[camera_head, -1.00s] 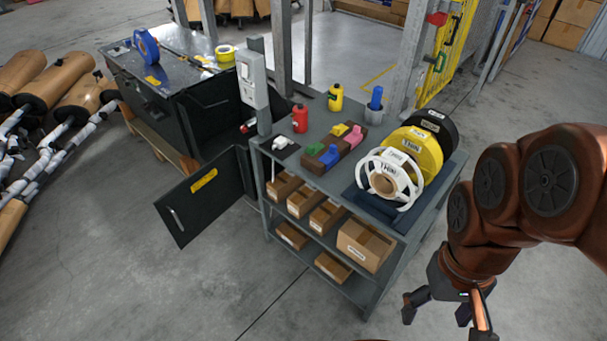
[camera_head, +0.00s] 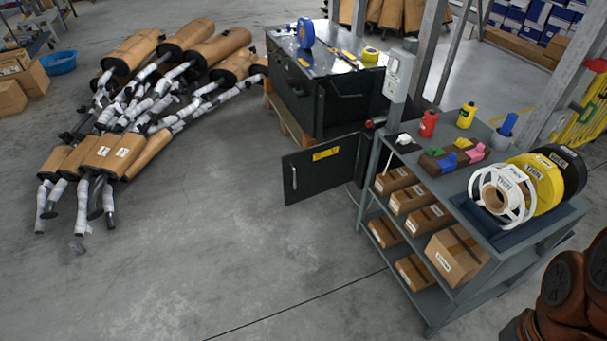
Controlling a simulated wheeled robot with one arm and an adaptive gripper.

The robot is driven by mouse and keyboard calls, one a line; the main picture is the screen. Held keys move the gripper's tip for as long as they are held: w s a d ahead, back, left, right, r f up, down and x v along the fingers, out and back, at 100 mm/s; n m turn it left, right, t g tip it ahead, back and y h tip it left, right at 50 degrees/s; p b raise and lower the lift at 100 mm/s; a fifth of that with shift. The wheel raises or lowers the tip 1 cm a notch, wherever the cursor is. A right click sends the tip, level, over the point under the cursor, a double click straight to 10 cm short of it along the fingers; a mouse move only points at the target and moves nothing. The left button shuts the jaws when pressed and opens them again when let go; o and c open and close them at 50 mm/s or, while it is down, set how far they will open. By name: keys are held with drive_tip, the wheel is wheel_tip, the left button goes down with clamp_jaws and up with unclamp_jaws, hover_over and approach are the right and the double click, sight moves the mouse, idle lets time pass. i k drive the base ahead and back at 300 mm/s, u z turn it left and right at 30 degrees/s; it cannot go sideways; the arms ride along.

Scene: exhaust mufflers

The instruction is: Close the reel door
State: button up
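A black door (camera_head: 330,175) with a yellow label and a pale upright handle stands swung open, near the middle of the picture. It juts out to the left from the near end of a black cabinet (camera_head: 298,93), low above the floor. The cabinet's dark opening is partly hidden by a grey post and the shelf cart. My gripper is out of the picture; only brown links of my arm show at the lower right, well apart from the door.
A grey shelf cart (camera_head: 433,304) with reels, bottles and boxes stands right of the door. Wrapped mufflers (camera_head: 120,145) lie on the floor at the left. The floor (camera_head: 220,250) in front of the door is clear. A wooden pallet (camera_head: 288,122) lies under the cabinet.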

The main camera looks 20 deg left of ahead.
sight(313, 171)
drive_tip(key=u, duration=0.35)
drive_tip(key=i, duration=0.45)
drive_tip(key=u, duration=0.7)
drive_tip(key=k, duration=1.2)
drive_tip(key=u, duration=0.9)
drive_tip(key=i, duration=1.5)
drive_tip(key=z, duration=0.25)
